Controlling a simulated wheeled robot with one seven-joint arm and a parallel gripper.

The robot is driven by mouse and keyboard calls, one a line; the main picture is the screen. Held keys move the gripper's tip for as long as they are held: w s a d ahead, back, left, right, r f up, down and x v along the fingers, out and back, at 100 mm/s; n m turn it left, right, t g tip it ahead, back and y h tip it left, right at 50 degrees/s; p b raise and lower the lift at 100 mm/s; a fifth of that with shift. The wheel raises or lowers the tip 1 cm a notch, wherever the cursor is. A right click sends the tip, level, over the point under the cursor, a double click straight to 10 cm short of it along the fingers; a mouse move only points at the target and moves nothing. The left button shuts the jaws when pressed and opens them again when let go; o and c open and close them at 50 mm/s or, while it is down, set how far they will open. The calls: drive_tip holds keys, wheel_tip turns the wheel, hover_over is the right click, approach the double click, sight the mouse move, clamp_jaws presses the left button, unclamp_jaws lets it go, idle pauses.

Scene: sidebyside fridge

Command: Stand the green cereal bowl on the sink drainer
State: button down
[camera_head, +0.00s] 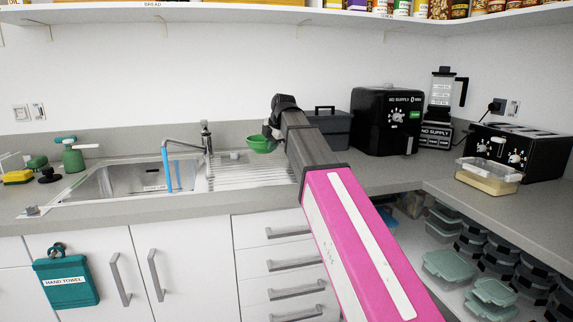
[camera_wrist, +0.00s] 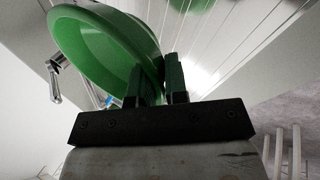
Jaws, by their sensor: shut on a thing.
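The green cereal bowl (camera_head: 261,144) is above the sink drainer (camera_head: 250,171) in the head view, its open side facing up. My gripper (camera_head: 270,131) is shut on the bowl's rim, at the far end of my arm. In the wrist view the bowl (camera_wrist: 105,45) fills the upper left. The fingers of my gripper (camera_wrist: 160,82) pinch its edge there. The ridged drainer (camera_wrist: 235,40) shows behind it in the wrist view. I cannot tell whether the bowl touches the drainer.
The sink basin (camera_head: 125,181) and tap (camera_head: 206,138) are left of the drainer, with a blue strip (camera_head: 165,170) hanging from the spout. A small grey item (camera_head: 234,155) lies near the drainer's back. A dark grey box (camera_head: 328,128) and black appliance (camera_head: 387,121) stand to the right.

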drive_tip(key=w+d+f, duration=0.1)
drive_tip(key=d, duration=0.1)
drive_tip(key=d+f, duration=0.2)
drive_tip(key=w+d+f, duration=0.1)
drive_tip(key=d, duration=0.1)
drive_tip(key=shift+w+d+f, duration=0.15)
drive_tip(key=shift+w+d, duration=0.15)
drive_tip(key=shift+f, duration=2)
drive_tip(key=shift+f, duration=0.1)
drive_tip(key=c, duration=1.1)
unclamp_jaws()
drive_tip(key=shift+c, duration=0.2)
drive_tip(key=v, duration=1.2)
drive_tip(key=shift+s, duration=0.1)
